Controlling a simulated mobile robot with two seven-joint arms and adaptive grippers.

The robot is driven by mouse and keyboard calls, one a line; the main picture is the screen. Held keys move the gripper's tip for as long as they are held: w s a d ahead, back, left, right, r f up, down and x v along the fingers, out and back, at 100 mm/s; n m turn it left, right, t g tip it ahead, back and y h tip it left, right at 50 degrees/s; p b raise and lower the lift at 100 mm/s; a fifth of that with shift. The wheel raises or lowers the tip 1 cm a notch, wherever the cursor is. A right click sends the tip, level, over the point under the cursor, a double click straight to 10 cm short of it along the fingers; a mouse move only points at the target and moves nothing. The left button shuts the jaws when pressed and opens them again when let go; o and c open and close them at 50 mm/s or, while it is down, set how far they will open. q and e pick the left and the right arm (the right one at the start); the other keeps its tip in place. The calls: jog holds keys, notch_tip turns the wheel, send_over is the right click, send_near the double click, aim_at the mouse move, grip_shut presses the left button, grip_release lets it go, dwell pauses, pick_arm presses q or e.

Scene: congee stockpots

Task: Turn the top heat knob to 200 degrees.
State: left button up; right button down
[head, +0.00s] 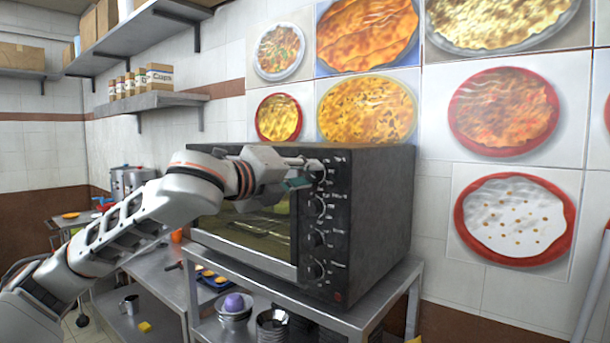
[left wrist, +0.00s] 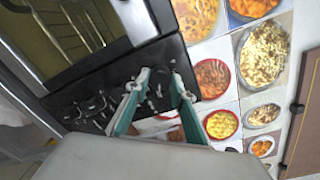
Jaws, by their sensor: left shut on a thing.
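A black toaster oven (head: 362,215) stands on a steel table, with a column of several knobs on the right of its front. The top heat knob (head: 316,170) is at the top of that column. My left gripper (head: 310,174) reaches in from the left and is shut on the top heat knob, its fingertips partly covering it. In the left wrist view the two green-padded fingers of my left gripper (left wrist: 159,82) reach onto the black control panel (left wrist: 110,88), a little apart. The knob's pointer and exact setting are too small to read. My right gripper is not in view.
The second knob (head: 318,206) and the lower knobs (head: 316,238) sit close below the held one. The steel table (head: 370,315) carries the oven, with bowls (head: 236,308) on its lower shelf. Food pictures (head: 505,112) cover the wall behind.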

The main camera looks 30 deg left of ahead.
pick_arm(q)
jog(key=shift+r+m, duration=0.1)
jog(key=shift+m, duration=0.3)
jog(key=o, duration=1.1)
jog(key=shift+s+a+r, duration=0.1)
jog(key=shift+s, duration=1.8)
jog(key=shift+s+a, duration=0.1)
jog(key=shift+s, duration=1.75)
